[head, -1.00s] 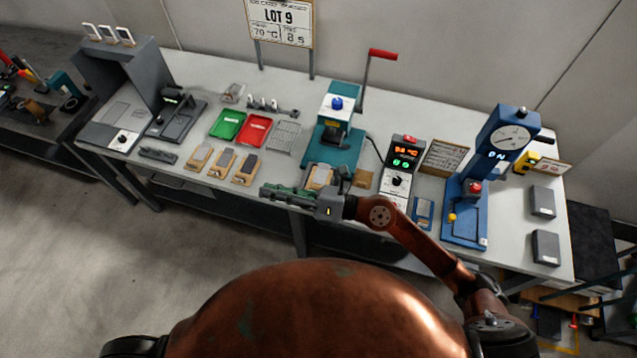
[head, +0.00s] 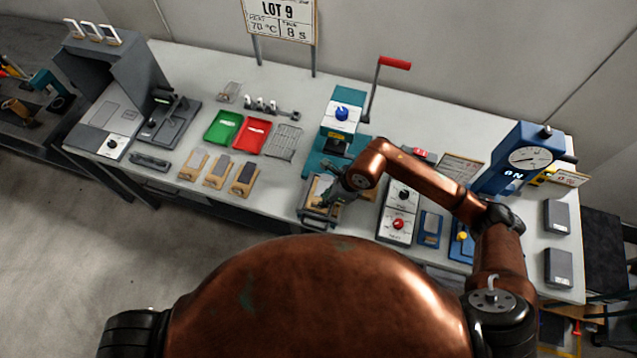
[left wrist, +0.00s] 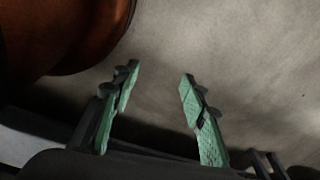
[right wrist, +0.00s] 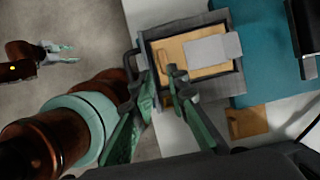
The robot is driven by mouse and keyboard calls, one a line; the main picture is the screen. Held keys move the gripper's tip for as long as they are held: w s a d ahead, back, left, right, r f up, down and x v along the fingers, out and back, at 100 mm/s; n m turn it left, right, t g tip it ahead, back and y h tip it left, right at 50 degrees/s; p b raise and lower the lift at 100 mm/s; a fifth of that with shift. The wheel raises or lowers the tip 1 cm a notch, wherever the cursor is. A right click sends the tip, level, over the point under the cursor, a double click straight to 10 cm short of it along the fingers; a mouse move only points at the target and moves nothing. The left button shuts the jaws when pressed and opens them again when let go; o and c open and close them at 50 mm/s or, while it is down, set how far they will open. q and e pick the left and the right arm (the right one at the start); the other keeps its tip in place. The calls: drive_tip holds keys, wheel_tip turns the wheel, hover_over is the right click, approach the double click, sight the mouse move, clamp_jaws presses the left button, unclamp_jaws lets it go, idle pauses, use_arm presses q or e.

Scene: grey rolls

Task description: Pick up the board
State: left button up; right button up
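A tan wooden board (right wrist: 185,56) with a pale grey plate (right wrist: 206,50) on it lies in a dark grey frame. In the head view the board (head: 319,187) sits in front of the teal press, partly covered by my right gripper (head: 331,196). In the right wrist view my right gripper (right wrist: 161,76) points down at the board's near left part, its fingertips apart; contact with the board is unclear. My left gripper (left wrist: 160,80) is open and empty above the floor, and it also shows at the upper left of the right wrist view (right wrist: 62,52).
The teal press (head: 340,125) with a red-handled lever stands just behind. A control box (head: 398,215) is close on the right. Three smaller wooden boards (head: 217,172) lie to the left, with green (head: 222,129) and red trays (head: 252,134) behind them.

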sight(321, 193)
drive_tip(key=shift+w+f, duration=0.4)
drive_tip(key=shift+f, duration=0.3)
drive_tip(key=x, duration=0.1)
drive_tip(key=p+x, duration=0.1)
drive_tip(key=shift+s+a+f, duration=0.1)
drive_tip(key=shift+a+f, duration=0.1)
drive_tip(key=shift+a, duration=0.2)
drive_tip(key=x, duration=0.2)
drive_tip(key=shift+w+a+f, duration=0.1)
drive_tip(key=shift+w+f, duration=0.1)
drive_tip(key=shift+f, duration=0.05)
drive_tip(key=shift+a+f, duration=0.1)
drive_tip(key=shift+f, duration=0.5)
clamp_jaws()
use_arm(q)
drive_tip(key=s, duration=0.1)
drive_tip(key=s+r, duration=0.1)
drive_tip(key=shift+s+r, duration=0.15)
drive_tip(key=shift+s, duration=0.15)
drive_tip(key=shift+w, duration=0.1)
use_arm(e)
drive_tip(key=shift+r, duration=0.1)
